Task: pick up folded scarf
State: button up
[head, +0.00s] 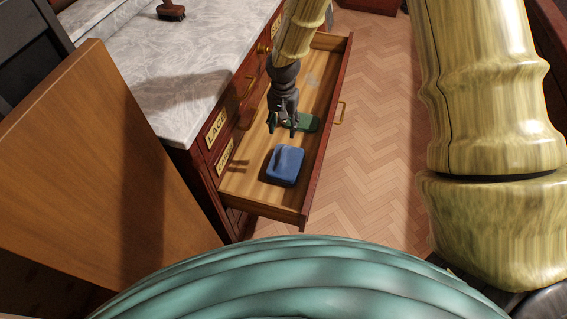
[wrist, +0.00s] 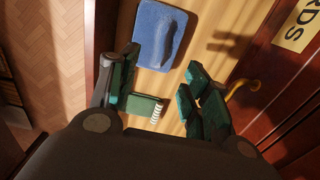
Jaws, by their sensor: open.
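A green folded cloth (head: 308,122) lies flat in the open drawer. In the wrist view this green cloth (wrist: 142,107) has a pale striped or fringed end, which fits the folded scarf. My gripper (head: 283,129) points down into the drawer, beside the green cloth's left end, and partly covers it. In the wrist view my gripper (wrist: 163,60) has its dark green-padded fingers spread with nothing between them. The left finger hides part of the cloth. I cannot tell the exact height above it.
A blue folded cloth (head: 285,164) lies nearer in the same drawer (head: 240,192). The wooden drawer walls and red cabinet front enclose the space. A grey marble top (head: 180,70) with a brush (head: 171,11) is at left. A wooden panel (head: 90,160) stands near left. Parquet floor at right is clear.

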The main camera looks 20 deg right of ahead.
jog(key=b, duration=0.5)
send_over(282, 155)
notch_tip(282, 155, down, 6)
jog(key=shift+w+f+b, duration=0.1)
jog(key=shift+f+b, duration=0.3)
jog(key=shift+f, duration=4.9)
grip_shut()
